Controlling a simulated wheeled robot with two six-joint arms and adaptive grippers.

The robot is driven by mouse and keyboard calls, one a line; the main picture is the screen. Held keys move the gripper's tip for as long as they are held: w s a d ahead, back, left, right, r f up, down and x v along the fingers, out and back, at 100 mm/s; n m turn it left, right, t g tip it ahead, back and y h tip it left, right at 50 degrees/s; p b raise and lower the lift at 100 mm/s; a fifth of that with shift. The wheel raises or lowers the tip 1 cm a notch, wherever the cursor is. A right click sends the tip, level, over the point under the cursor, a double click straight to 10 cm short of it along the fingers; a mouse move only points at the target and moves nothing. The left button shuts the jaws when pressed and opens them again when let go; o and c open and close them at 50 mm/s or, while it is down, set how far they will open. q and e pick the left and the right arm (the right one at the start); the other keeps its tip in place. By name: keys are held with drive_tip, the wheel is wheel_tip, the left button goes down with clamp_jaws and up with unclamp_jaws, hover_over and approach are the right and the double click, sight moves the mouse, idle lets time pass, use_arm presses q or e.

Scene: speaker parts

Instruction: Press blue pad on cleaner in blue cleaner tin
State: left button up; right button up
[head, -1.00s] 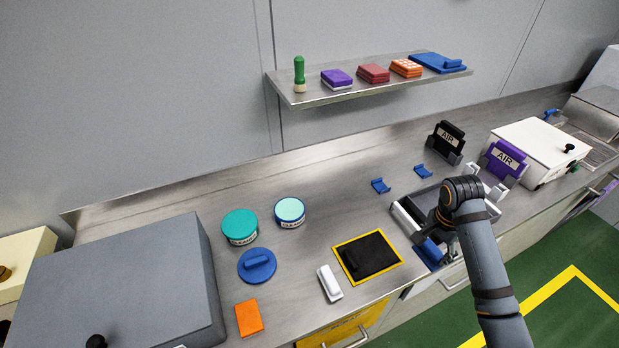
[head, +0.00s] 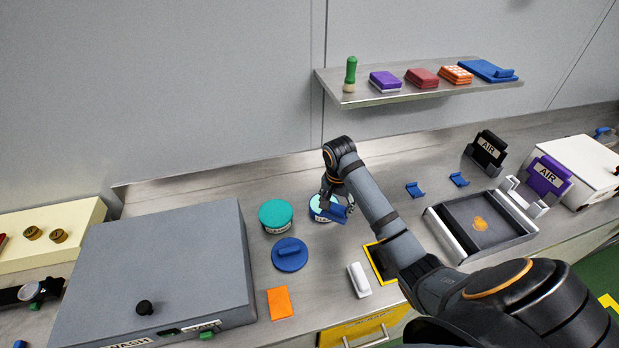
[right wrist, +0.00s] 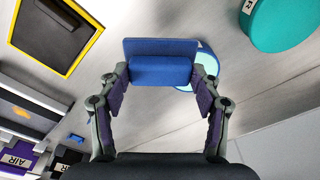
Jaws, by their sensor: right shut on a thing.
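My right gripper (head: 331,192) is shut on the blue pad (head: 335,212), a flat blue plate with a handle bar on its back. In the right wrist view the two fingers (right wrist: 160,78) sit at both ends of the pad's handle (right wrist: 160,70). The blue cleaner tin (head: 316,206) is a short round tin with pale blue content. The pad is over or just in front of it and partly hides it. In the right wrist view the tin's rim (right wrist: 209,62) shows behind the pad. I cannot tell whether they touch. My left gripper is out of view.
A teal tin (head: 276,215) stands left of the blue tin. A round blue handled disc (head: 289,254), a white handled block (head: 359,280) and an orange block (head: 280,304) lie in front. A shallow tray (head: 510,238) with an orange patch is at the right. The shelf (head: 420,93) is behind.

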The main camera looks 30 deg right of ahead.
use_arm(q)
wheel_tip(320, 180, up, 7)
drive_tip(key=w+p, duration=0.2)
drive_tip(key=p, duration=0.3)
use_arm(e)
drive_tip(key=w+d+n, duration=0.2)
drive_tip(key=w+n, duration=0.5)
drive_tip(key=w, duration=0.2)
drive_tip(key=shift+n+t+y, duration=0.3)
drive_tip(key=shift+n, duration=0.5)
drive_tip(key=f+b, duration=0.4)
drive_tip(key=w+f+b, duration=0.1)
drive_tip(key=f+b, duration=0.1)
drive_tip(key=shift+d+b, duration=0.25)
drive_tip(key=shift+b, duration=0.1)
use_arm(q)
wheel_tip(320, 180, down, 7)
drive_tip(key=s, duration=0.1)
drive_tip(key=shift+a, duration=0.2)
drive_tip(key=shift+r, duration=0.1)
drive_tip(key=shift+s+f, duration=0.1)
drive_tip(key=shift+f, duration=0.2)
use_arm(e)
drive_tip(key=shift+f, duration=0.5)
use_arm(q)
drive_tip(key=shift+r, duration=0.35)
use_arm(e)
drive_tip(key=shift+s, duration=0.15)
